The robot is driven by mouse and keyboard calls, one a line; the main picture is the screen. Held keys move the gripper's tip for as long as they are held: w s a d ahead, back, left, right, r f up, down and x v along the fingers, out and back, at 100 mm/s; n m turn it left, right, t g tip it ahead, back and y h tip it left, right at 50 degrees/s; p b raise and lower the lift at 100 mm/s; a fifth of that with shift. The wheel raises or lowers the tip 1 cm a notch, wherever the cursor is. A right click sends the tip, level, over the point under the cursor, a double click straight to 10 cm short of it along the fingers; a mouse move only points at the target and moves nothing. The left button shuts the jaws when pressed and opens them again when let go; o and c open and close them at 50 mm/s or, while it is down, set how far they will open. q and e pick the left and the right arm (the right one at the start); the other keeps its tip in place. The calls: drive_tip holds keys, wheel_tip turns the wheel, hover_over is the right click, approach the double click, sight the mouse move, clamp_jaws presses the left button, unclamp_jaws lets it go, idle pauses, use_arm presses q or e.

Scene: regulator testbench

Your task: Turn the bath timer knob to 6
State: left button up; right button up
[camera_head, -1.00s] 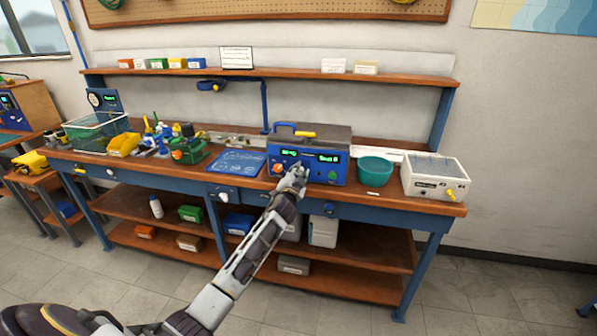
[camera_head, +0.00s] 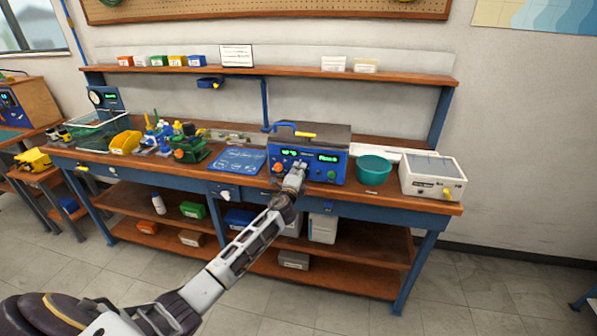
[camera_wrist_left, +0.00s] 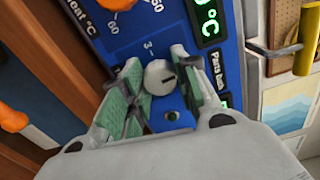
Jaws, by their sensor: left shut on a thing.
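The blue-fronted bath unit (camera_head: 337,170) stands on the bench with lit green displays. In the left wrist view its panel (camera_wrist_left: 232,70) shows a round light-grey timer knob (camera_wrist_left: 158,76) with a dark pointer line, with a printed 3 beside it. My left gripper (camera_wrist_left: 160,82) has its green-padded fingers on both sides of this knob and is shut on it. In the head view the left gripper (camera_head: 296,174) is at the middle of the panel and covers the knob. A printed 6 for the timer does not show clearly. My right gripper is not in view.
An orange heat knob (camera_head: 277,168) is close to the left gripper on the panel. A teal bowl (camera_head: 374,171) and a white box (camera_head: 432,179) stand to the right. A blue mat (camera_head: 238,161) lies to the left. The bath lid has a yellow-ended handle (camera_head: 305,134).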

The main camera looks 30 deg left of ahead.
use_arm(q)
drive_tip(key=shift+f+m, duration=0.1)
drive_tip(key=shift+m, duration=0.4)
drive_tip(key=o, duration=1)
drive_tip(key=shift+o, duration=0.2)
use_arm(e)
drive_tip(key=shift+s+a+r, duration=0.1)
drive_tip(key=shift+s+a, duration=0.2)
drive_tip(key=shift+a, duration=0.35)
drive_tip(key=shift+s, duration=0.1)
use_arm(q)
drive_tip(key=shift+s, duration=0.15)
drive_tip(key=shift+s, duration=0.15)
drive_tip(key=v, duration=1.1)
drive_tip(key=shift+s, duration=0.25)
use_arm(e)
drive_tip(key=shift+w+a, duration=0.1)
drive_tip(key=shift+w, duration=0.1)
